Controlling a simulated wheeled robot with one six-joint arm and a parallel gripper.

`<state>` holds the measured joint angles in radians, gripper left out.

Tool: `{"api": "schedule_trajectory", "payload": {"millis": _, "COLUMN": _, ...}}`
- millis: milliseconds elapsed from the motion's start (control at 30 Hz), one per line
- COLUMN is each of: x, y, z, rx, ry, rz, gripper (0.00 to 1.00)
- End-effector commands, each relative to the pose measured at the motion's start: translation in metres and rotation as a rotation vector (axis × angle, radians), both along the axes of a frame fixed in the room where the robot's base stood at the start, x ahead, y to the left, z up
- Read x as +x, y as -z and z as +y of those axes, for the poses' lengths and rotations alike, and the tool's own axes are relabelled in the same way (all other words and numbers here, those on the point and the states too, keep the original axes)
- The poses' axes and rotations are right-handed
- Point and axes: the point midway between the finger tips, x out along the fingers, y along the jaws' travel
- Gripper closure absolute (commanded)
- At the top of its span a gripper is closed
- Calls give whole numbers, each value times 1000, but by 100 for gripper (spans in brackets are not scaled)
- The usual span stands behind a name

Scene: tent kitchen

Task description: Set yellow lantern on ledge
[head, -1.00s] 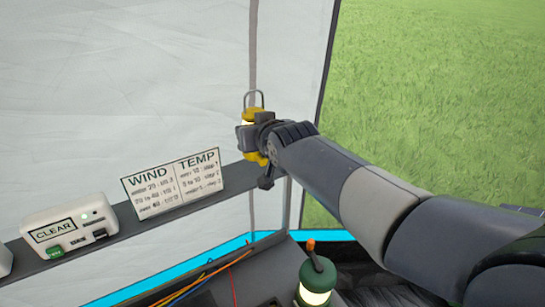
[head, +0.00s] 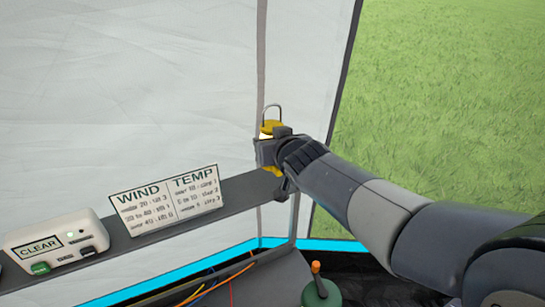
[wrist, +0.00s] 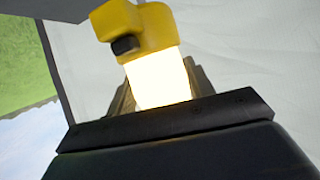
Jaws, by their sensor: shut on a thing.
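The yellow lantern (head: 272,126) has a yellow cap, a glowing pale body and a wire handle on top. My gripper (head: 268,150) is shut on it and holds it upright at the right end of the grey ledge (head: 150,236).
A WIND and TEMP sign (head: 166,200) stands on the ledge left of the lantern. A white CLEAR box (head: 55,245) with buttons is farther left. Tent wall (head: 130,90) rises behind the ledge.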

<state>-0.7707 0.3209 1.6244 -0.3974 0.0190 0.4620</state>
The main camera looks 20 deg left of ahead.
Motion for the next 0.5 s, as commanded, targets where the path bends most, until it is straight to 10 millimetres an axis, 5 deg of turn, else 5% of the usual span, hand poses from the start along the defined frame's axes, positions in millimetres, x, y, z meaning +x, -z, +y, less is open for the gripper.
{"api": "schedule_trajectory", "payload": {"millis": 500, "x": 1, "y": 44, "z": 0, "rx": 2, "ry": -1, "rz": -2, "gripper": 88}}
